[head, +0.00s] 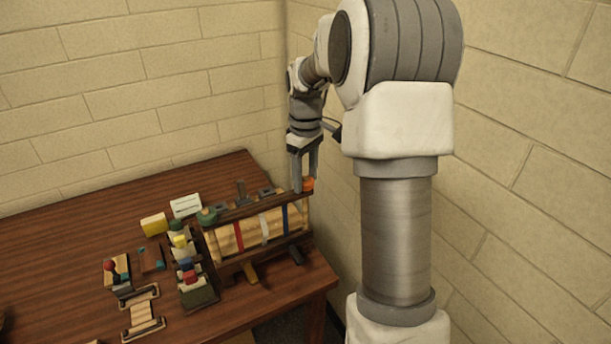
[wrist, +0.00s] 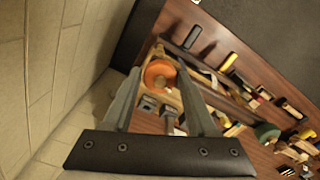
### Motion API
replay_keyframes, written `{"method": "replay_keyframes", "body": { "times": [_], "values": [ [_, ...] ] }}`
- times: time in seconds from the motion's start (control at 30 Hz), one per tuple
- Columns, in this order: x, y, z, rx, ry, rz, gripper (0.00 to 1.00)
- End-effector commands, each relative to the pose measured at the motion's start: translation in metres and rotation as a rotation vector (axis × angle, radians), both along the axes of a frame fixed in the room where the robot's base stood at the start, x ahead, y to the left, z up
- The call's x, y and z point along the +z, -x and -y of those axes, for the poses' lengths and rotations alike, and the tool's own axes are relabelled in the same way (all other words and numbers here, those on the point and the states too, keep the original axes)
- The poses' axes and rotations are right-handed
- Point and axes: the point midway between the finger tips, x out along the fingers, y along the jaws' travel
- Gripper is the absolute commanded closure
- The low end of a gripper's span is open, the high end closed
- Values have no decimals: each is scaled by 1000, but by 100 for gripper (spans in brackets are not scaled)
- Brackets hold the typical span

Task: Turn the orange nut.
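The orange nut (wrist: 160,74) is round and sits at one end of the wooden press-like frame on the table. In the head view the nut (head: 308,184) shows at the frame's back right corner, partly covered by a finger. My gripper (wrist: 160,76) points down at it with fingers apart. In the wrist view the nut lies between the two fingertips, with a thin gap seeming to show on each side. In the head view my gripper (head: 304,186) is right at the nut; contact is unclear.
The wooden frame (head: 257,222) carries coloured strips and a green knob (head: 207,215) at its other end. Several coloured blocks and small holders stand to its left. A white card (head: 186,206) stands behind. The brick wall is close on the right.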

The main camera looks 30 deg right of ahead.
Motion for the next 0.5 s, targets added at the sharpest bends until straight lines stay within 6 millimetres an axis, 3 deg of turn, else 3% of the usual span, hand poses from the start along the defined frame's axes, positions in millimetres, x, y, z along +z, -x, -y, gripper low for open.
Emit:
{"method": "replay_keyframes", "body": {
  "times": [0.03, 0.3, 0.5],
  "values": [
    [0, 0, 0, 0, 0, 0, 53],
    [0, 0, 0, 0, 0, 0, 100],
    [0, 0, 0, -12, 0, 0, 100]
  ]
}}
